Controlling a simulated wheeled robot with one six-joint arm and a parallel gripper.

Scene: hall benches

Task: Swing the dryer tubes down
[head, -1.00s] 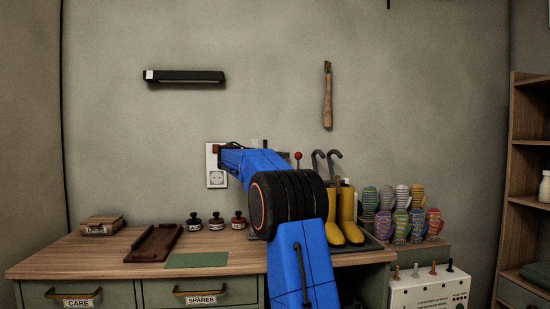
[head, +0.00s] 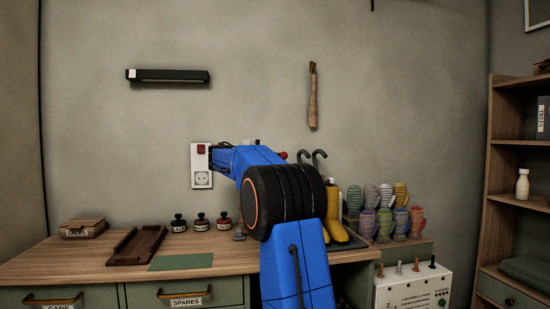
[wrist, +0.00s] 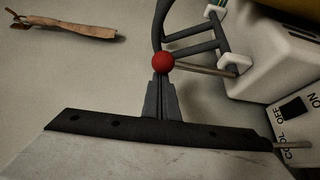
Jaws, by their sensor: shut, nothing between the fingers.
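In the wrist view a white dryer unit (wrist: 265,50) stands at the upper right, carrying a frame of grey tubes (wrist: 158,25) with crossbars. A steel rod ends in a red knob (wrist: 163,63). My gripper (wrist: 161,82) is shut and empty, its fingertips just at the knob; I cannot tell whether they touch it. In the head view two dark hooked tubes (head: 320,154) rise above yellow boots (head: 335,205), and the red knob (head: 283,155) shows just above my arm. My arm hides the gripper and most of the dryer there.
A switch panel (wrist: 296,115) marked COOL, OFF and ON is at the wrist view's right. A wooden-handled brush (head: 313,97) hangs on the wall. Striped mittens (head: 385,222) stand right of the boots. The bench (head: 60,262) holds several jars and a brown tray (head: 137,246).

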